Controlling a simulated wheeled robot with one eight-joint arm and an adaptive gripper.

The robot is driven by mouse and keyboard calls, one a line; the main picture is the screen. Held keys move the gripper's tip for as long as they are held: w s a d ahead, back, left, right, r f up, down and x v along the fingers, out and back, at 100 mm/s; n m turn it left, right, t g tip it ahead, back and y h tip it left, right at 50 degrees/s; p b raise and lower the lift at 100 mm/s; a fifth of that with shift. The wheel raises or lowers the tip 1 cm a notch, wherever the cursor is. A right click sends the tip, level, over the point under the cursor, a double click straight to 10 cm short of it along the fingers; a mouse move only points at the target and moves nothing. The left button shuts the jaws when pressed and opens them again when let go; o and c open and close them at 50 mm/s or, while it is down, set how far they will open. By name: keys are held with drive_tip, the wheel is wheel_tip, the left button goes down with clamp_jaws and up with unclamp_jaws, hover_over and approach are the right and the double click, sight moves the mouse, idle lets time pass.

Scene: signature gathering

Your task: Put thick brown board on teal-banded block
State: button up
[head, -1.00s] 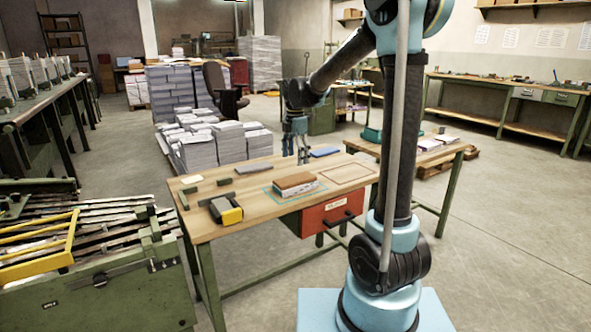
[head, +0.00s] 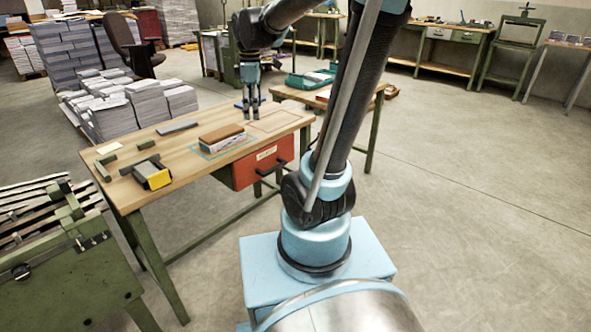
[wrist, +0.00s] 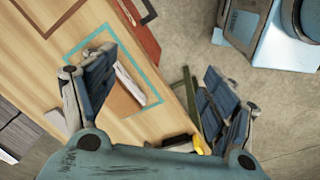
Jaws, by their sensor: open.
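I cannot make out a teal band on the block. My gripper (head: 250,115) is open and points down over the table, to the right of and behind the stack. In the wrist view my gripper (wrist: 160,65) has its fingers wide apart with nothing between them. The brown board (wrist: 118,98) and the block's pale edge (wrist: 130,85) show there beyond the left finger, which partly hides them.
A brown outline (head: 281,121) on the table to the right is empty. A red drawer (head: 262,162) hangs under the front edge. A second table stands behind right.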

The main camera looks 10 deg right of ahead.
drive_tip(key=s+d+f+m, duration=0.5)
drive_tip(key=s+f+m, duration=0.2)
drive_tip(key=s, duration=0.3)
drive_tip(key=s+d+f+m+t, duration=0.1)
drive_tip(key=s+d+f+m, duration=0.4)
drive_tip(key=s+m, duration=0.3)
drive_tip(key=shift+s+f+m, duration=0.4)
drive_tip(key=shift+s+f, duration=0.45)
drive_tip(key=shift+s, duration=0.15)
